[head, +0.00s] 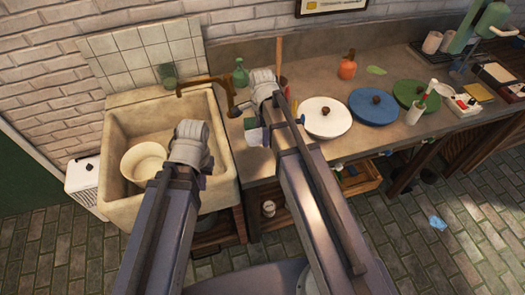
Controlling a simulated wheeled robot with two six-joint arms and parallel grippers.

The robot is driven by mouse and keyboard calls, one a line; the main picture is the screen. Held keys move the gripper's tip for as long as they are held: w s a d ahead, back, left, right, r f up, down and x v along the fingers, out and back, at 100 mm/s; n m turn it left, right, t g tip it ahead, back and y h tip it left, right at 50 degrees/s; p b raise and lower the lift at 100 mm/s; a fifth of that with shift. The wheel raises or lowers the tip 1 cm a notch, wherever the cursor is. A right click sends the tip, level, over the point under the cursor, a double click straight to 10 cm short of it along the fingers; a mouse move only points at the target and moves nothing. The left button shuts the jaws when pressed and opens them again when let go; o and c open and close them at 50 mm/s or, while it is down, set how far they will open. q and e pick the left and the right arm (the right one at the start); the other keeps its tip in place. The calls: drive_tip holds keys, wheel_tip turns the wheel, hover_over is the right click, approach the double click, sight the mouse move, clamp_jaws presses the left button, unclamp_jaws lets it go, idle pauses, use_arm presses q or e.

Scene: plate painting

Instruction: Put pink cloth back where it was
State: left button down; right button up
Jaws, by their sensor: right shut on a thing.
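I cannot make out a pink cloth anywhere in the head view. My right gripper (236,109) is at the counter's left end, beside the sink; its jaws are small and partly hidden by my wrist. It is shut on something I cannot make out. My left arm reaches over the sink (113,128), and its wrist hides the left gripper's (188,137) fingers, so I cannot see whether they are open. A small green and white item (254,135) shows at the counter's front edge beside my right arm; I cannot tell what it is.
A cream bowl (142,160) sits in the sink under a brass tap (205,81). White (324,131), blue (374,119) and green (424,87) discs lie on the counter (400,130). A green bottle (241,73) stands behind. A light-blue scrap (437,222) lies on the floor.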

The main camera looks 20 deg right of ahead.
sight(262, 154)
wheel_tip(262, 154, down, 9)
drive_tip(key=b, duration=0.8)
drive_tip(key=shift+r, duration=0.15)
drive_tip(key=o, duration=1.1)
wheel_tip(262, 154, up, 12)
drive_tip(key=p, duration=1.2)
drive_tip(key=shift+r, duration=0.1)
